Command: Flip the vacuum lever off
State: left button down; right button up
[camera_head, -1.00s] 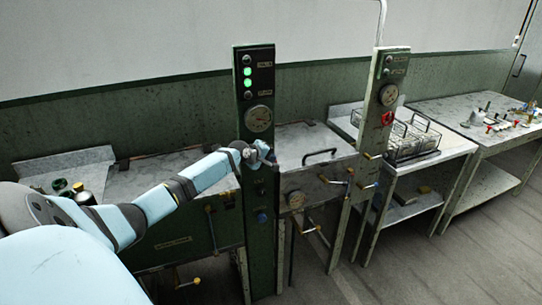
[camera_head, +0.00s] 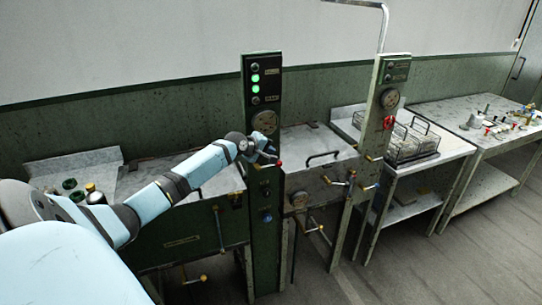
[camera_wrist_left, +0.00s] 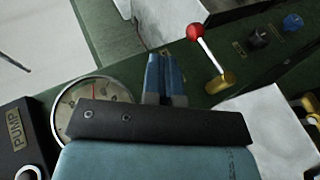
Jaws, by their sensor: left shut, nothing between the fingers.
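A lever with a red ball knob (camera_wrist_left: 195,31) and a brass base (camera_wrist_left: 221,82) is on the dark green post panel. In the head view its red knob (camera_head: 279,163) shows just right of and below my left gripper (camera_head: 270,152). In the left wrist view my left gripper (camera_wrist_left: 163,60) is shut and empty, with its blue fingers together close to the panel. The fingers are left of the lever shaft, with a visible gap to it. The lever's label is too small to read. My right gripper is not in view.
A round gauge (camera_wrist_left: 88,100) and a dark box marked PUMP (camera_wrist_left: 18,140) are beside my gripper. Dark and blue knobs (camera_wrist_left: 292,22) sit beyond the lever. A second post (camera_head: 383,120) with a red knob stands to the right, near a wire rack (camera_head: 412,145).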

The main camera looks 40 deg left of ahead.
pick_arm(q)
jog(key=s+r, duration=0.2)
jog(key=r, duration=0.2)
jog(key=shift+s+d+r+b, duration=0.3)
jog(key=shift+s+r+b, duration=0.05)
jog(key=shift+s+b, duration=0.05)
jog(key=shift+f, duration=0.1)
jog(key=s+d+f+m+g+h, duration=0.1)
jog(key=s+d+f+m, duration=0.5)
jog(key=d+f, duration=0.55)
jog(key=s+d+f+m+g+h, duration=0.1)
jog(key=s+d+f+m, duration=0.3)
jog(key=s+d+f, duration=0.6)
jog(key=s+d+f+m, duration=0.3)
jog(key=s+d, duration=0.5)
jog(key=d, duration=0.3)
jog(key=s+d+f+m+t, duration=0.1)
jog(key=s+d+f+m, duration=0.2)
jog(key=s+d+m, duration=0.2)
jog(key=s+d, duration=0.3)
jog(key=d, duration=0.2)
jog(key=shift+s+d+h, duration=0.35)
jog(key=shift+h, duration=0.05)
